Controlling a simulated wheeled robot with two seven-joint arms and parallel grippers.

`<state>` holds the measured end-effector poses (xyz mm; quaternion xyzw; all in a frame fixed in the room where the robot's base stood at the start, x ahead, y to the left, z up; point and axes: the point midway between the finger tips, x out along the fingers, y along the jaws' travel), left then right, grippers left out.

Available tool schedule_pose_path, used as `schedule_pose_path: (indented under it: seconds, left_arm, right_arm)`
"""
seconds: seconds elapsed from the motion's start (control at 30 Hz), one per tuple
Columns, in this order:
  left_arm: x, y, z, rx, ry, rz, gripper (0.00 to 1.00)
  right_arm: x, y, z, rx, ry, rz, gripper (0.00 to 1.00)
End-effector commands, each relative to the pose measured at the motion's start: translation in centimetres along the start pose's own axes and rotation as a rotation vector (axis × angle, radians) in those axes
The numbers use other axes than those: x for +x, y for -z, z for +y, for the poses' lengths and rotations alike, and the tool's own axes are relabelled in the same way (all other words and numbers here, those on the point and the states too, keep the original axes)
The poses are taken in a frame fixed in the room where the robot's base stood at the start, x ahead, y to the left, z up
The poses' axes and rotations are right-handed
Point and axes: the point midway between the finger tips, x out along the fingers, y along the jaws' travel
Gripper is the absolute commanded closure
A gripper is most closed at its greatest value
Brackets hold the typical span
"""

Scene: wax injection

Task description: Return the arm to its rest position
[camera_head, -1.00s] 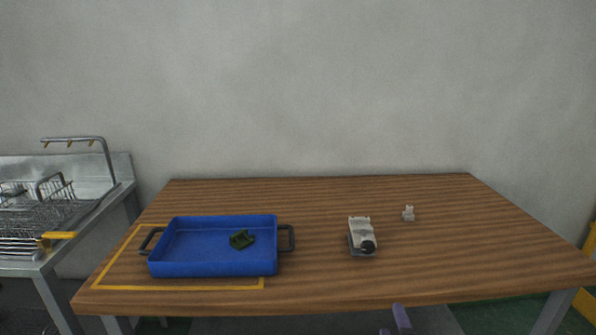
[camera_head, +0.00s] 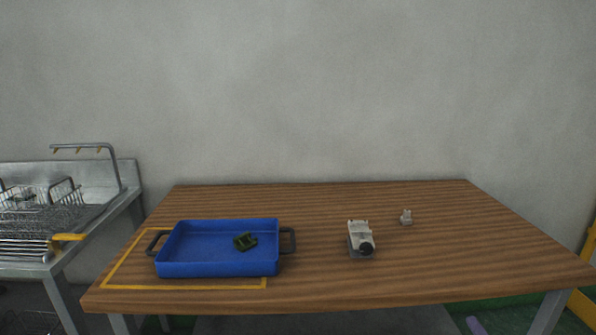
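Neither gripper shows in the head view. A blue tray (camera_head: 218,269) with dark side handles sits on the left of the wooden table (camera_head: 420,275). A dark green part (camera_head: 245,240) lies in the tray. A whitish device with a dark round front (camera_head: 360,238) stands right of the middle.
A yellow outline (camera_head: 125,273) on the table frames the tray's area. A metal sink bench (camera_head: 120,198) with wire baskets (camera_head: 45,212) and a yellow-handled item (camera_head: 68,237) stands at the left. The table's right and middle are mostly clear. A grey wall is behind.

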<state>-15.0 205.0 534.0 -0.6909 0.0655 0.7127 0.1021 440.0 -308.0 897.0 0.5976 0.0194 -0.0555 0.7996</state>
Motion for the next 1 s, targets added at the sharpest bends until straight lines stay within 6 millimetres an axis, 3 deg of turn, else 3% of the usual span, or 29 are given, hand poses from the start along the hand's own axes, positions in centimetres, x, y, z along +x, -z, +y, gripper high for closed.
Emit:
schedule_pose_path:
  seconds: [0.17, 0.27, 0.37, 0.47, 0.5, 0.57, 0.6, 0.67, 0.7, 0.73, 0.8, 0.9, 1.0]
  left_arm:
    - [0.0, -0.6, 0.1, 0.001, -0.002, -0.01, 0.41]
    - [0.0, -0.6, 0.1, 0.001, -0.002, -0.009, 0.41]
    - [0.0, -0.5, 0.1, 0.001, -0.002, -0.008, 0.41]
    - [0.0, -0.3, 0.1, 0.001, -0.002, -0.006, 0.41]
    - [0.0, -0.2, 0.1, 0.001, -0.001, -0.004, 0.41]
    - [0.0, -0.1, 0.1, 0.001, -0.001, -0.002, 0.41]
    - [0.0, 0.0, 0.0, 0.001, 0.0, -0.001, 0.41]
    - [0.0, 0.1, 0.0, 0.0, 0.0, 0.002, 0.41]
    - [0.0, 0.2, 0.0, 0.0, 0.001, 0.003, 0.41]
    - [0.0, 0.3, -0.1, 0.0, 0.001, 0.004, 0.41]
    - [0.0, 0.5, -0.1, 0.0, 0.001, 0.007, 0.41]
    - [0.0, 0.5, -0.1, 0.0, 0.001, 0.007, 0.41]
    - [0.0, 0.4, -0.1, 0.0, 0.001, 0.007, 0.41]
  right_arm:
    - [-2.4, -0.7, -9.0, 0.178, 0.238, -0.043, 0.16]
    - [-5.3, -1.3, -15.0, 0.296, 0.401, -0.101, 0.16]
    - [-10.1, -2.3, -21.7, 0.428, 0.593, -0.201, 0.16]
    - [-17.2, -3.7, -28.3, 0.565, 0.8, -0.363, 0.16]
    - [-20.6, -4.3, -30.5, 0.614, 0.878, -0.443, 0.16]
    - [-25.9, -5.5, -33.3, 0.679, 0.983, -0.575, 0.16]
    - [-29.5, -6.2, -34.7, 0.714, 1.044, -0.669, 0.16]
    - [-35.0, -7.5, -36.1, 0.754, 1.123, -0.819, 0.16]
    - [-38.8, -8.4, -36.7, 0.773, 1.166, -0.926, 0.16]
    - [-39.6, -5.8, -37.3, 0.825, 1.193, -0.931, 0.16]
    - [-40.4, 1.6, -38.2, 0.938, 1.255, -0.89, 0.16]
    - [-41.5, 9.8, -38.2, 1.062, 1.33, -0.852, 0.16]
    - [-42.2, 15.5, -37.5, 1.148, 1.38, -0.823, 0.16]
